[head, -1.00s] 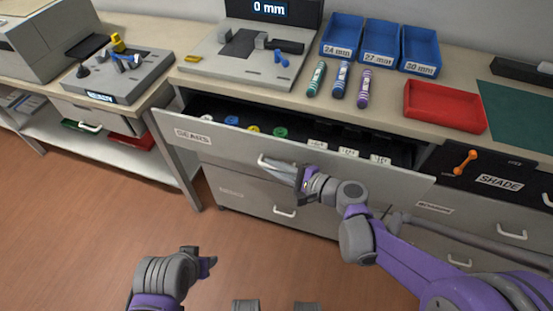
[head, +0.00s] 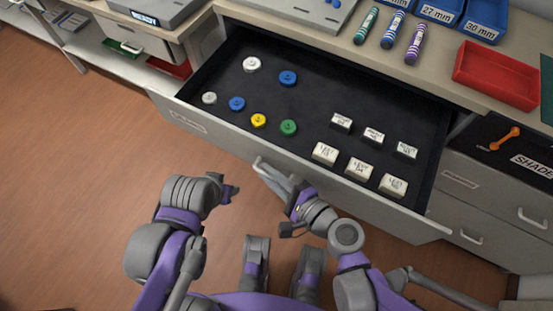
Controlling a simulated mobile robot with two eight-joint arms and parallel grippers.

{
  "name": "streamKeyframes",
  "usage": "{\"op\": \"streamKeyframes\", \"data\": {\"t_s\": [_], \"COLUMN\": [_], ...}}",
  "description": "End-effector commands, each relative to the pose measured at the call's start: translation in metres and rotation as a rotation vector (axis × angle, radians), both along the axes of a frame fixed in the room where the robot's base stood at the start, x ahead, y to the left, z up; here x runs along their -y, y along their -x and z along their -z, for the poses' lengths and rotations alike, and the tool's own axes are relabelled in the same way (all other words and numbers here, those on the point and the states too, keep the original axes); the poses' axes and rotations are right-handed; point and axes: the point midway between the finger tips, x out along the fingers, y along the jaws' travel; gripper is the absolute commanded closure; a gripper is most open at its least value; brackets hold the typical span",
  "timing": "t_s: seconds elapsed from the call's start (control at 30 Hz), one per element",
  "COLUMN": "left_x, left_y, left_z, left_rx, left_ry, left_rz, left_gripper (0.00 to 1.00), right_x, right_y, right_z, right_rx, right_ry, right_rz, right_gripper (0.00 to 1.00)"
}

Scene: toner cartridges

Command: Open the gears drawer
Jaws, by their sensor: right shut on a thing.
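The gears drawer (head: 215,110) is pulled well out from the workbench, and its dark inside shows. Several round gears lie in its left half: white (head: 251,64), blue (head: 288,78), yellow (head: 258,120) and green (head: 288,127) among them. Several small white labelled blocks (head: 361,168) lie in its right half. The drawer's handle (head: 262,166) is on its front panel, partly hidden by my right gripper (head: 272,177). That gripper is shut on the handle. My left gripper (head: 229,190) is low, in front of the drawer and touching nothing; its jaw opening is unclear.
A red tray (head: 496,75) and blue bins (head: 484,18) are at the right. The floor at left is clear.

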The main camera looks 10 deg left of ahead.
Motion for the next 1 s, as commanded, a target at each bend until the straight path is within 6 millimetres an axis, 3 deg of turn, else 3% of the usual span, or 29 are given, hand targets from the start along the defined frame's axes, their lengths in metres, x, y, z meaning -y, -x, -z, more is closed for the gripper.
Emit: {"op": "streamKeyframes", "data": {"t_s": [0.47,0.5,0.57,1.0], "left_x": [0.0,0.0,0.0,0.0], "left_y": [-0.0001,-0.0001,-0.0001,0.0], "left_z": [-0.0004,-0.0004,-0.0004,-0.0011], "left_rx": [0.0,0.0,0.0,0.0], "left_ry": [0.0,0.0,0.0,0.0], "left_rz": [0.0,0.0,0.0,0.0], "left_gripper": [0.5,0.5,0.5,0.5], "right_x": [-0.0017,-0.0017,-0.0017,-0.0019], "right_y": [0.0053,0.0053,0.0052,0.0049], "right_z": [0.0,0.0,0.0,-0.0007], "right_rx": [0.0,0.0,0.0,0.0], "right_ry": [0.0,0.0,0.0,0.0], "right_rz": [0.001,0.001,0.001,0.0], "right_gripper": [1.0,0.82,0.73,0.73]}}
